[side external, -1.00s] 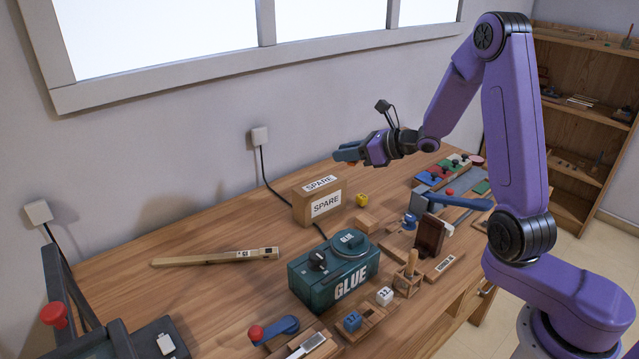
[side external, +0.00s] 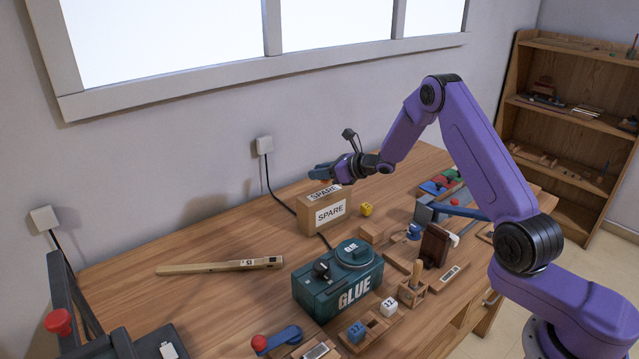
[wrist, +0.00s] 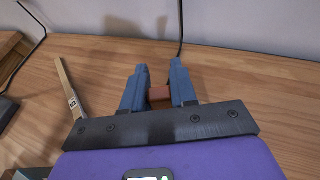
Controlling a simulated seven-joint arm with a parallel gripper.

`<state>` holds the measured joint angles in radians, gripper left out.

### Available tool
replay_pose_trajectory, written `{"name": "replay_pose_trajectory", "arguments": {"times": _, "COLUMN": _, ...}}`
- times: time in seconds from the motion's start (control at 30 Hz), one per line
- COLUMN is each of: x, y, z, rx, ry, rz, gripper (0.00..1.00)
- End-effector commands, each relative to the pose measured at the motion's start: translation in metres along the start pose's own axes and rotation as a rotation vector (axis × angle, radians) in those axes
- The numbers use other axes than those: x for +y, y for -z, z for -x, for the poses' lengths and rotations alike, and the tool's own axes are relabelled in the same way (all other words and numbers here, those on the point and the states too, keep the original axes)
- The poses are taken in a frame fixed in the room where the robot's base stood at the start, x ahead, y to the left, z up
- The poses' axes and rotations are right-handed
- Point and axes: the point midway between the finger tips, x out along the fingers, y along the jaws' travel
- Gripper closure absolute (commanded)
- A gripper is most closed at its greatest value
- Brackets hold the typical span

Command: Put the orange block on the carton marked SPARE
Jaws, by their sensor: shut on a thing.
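The SPARE carton (side external: 311,217) is a brown box with white labels on its front and top. It stands on the bench near the wall in the side view. My gripper (side external: 321,174) is just above the carton top, with its blue fingers pointing left. In the wrist view the fingers (wrist: 159,92) are shut on the orange block (wrist: 160,94), which shows as a small reddish-orange piece between them. The side view barely shows the block behind the fingers. I cannot tell whether it touches the carton. I cannot make out the carton in the wrist view.
A teal GLUE box (side external: 316,295) stands in front of the carton. A small yellow cube (side external: 366,209) and a wooden block (side external: 371,231) are to its right. A long wooden bar (side external: 220,266) lies to the left. A cable (side external: 268,180) runs down the wall behind.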

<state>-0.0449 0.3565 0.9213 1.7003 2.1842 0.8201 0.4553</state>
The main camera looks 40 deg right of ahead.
Motion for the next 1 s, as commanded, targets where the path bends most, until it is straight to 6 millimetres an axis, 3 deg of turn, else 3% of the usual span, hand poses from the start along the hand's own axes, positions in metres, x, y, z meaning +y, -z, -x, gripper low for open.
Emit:
{"name": "replay_pose_trajectory", "arguments": {"times": 0.17, "x": -0.004, "y": 0.006, "z": -0.009, "rx": 0.0, "ry": 0.001, "rz": 0.0, "gripper": 1.0}}
{"name": "replay_pose_trajectory", "arguments": {"times": 0.4, "x": -0.004, "y": 0.032, "z": -0.02, "rx": 0.001, "ry": 0.0, "rz": -0.002, "gripper": 1.0}}
{"name": "replay_pose_trajectory", "arguments": {"times": 0.83, "x": -0.004, "y": 0.037, "z": -0.022, "rx": 0.0, "ry": 0.0, "rz": 0.0, "gripper": 1.0}}
{"name": "replay_pose_trajectory", "arguments": {"times": 0.87, "x": -0.004, "y": 0.037, "z": -0.023, "rx": 0.0, "ry": 0.0, "rz": 0.0, "gripper": 0.7}}
{"name": "replay_pose_trajectory", "arguments": {"times": 0.9, "x": -0.004, "y": 0.037, "z": -0.022, "rx": 0.0, "ry": 0.0, "rz": 0.0, "gripper": 0.57}}
{"name": "replay_pose_trajectory", "arguments": {"times": 0.93, "x": -0.004, "y": 0.037, "z": -0.022, "rx": 0.0, "ry": 0.0, "rz": 0.0, "gripper": 0.47}}
{"name": "replay_pose_trajectory", "arguments": {"times": 1.0, "x": -0.004, "y": 0.037, "z": -0.022, "rx": 0.0, "ry": 0.0, "rz": 0.0, "gripper": 0.47}}
